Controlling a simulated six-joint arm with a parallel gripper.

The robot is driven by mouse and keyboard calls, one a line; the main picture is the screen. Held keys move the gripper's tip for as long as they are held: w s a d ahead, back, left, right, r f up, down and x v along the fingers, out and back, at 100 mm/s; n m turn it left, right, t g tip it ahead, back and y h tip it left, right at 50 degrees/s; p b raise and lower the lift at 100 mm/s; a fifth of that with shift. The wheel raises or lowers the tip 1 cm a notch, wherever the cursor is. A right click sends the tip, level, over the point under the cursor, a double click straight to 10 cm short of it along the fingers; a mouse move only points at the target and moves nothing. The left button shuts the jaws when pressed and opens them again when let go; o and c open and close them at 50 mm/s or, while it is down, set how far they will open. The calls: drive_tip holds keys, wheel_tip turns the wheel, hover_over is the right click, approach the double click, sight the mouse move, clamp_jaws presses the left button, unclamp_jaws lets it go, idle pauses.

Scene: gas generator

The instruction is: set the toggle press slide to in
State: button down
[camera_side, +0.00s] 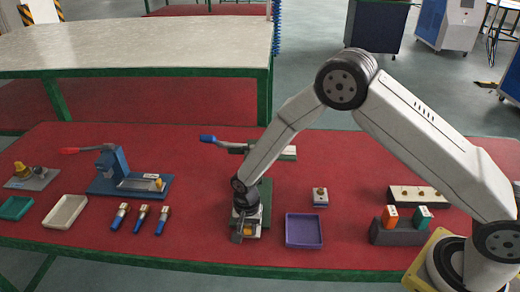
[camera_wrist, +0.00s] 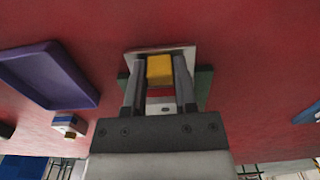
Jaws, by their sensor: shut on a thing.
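My gripper (camera_side: 242,232) points down at the front end of a press with a green base (camera_side: 265,188) and a blue-tipped lever (camera_side: 208,138). In the wrist view my gripper (camera_wrist: 160,72) is shut on a yellow block (camera_wrist: 160,70), one finger on each side. The block sits over a pale metal plate (camera_wrist: 187,52), with parts of the green base (camera_wrist: 205,85) showing beside it. A second press (camera_side: 112,165), with a blue body and a red-tipped lever (camera_side: 70,150), stands to the left. My arm hides much of the green press, and the slide's travel cannot be read.
A purple tray (camera_side: 304,230) lies right of my gripper, with a small block (camera_side: 319,197) behind it. Several blue-ended fittings (camera_side: 142,217) lie to the left, near a cream tray (camera_side: 65,212). A dark holder (camera_side: 397,233) with orange and green pieces stands right.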

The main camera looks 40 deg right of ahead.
idle(0.8)
drive_tip(key=w+d, duration=0.3)
drive_tip(key=shift+w+d, duration=0.25)
drive_tip(key=shift+w, duration=0.1)
drive_tip(key=shift+c, duration=2)
unclamp_jaws()
drive_tip(key=shift+s+r, duration=0.1)
drive_tip(key=shift+r, duration=3.85)
drive_tip(key=shift+c, duration=1)
